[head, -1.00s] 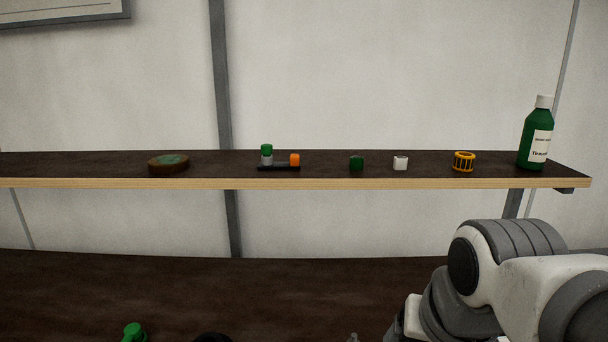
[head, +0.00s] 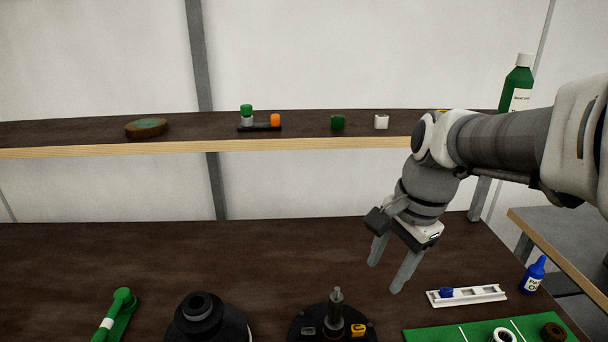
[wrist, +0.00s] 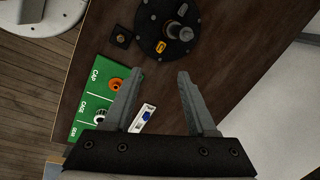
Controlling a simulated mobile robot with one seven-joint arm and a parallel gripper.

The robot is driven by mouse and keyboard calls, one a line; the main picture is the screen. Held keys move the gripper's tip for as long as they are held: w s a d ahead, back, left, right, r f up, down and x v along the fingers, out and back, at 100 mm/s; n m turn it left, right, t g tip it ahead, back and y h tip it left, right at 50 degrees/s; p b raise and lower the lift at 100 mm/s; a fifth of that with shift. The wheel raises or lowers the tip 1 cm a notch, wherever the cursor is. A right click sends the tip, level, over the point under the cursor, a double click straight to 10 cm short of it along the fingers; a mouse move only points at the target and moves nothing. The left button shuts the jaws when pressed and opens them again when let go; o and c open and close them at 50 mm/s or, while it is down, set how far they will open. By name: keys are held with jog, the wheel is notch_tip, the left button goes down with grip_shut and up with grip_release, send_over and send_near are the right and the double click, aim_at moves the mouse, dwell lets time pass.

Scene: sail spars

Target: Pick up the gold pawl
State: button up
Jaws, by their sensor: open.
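The gold pawl (head: 358,330) is a small yellow-gold piece on a black round base (head: 318,327) with an upright grey post (head: 336,305), at the bottom of the head view. A similar grey piece (head: 308,331) lies on the other side of the post. In the wrist view the gold pawl (wrist: 161,46) lies beyond my fingertips, near the rim of the black base (wrist: 150,28). My gripper (head: 385,277) is open and empty, pointing down above the bench, apart from the pawl. Its two fingers (wrist: 160,72) are spread in the wrist view.
A white tray (head: 475,297) with a blue piece, a blue bottle (head: 535,276) and a green mat (head: 440,335) with rings are right of the base. A black stepped part (head: 205,318) and green tool (head: 120,310) are left. A shelf (head: 70,132) with small parts hangs behind.

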jog(key=w+d+f+m+g, duration=0.1)
jog(key=w+f+m, duration=0.1)
jog(key=w+m, duration=0.2)
jog(key=m+b, duration=0.1)
jog(key=b, duration=0.1)
send_over(359, 327)
jog(key=d, duration=0.1)
jog(key=shift+g, duration=0.3)
notch_tip(359, 327, down, 13)
jog(key=shift+w+r, duration=0.15)
jog(key=shift+r, duration=0.05)
jog(key=f, duration=0.3)
jog(key=a+f+b, duration=0.1)
jog(key=f, duration=0.1)
jog(key=shift+f, duration=0.1)
jog(key=shift+d, duration=0.1)
grip_shut()
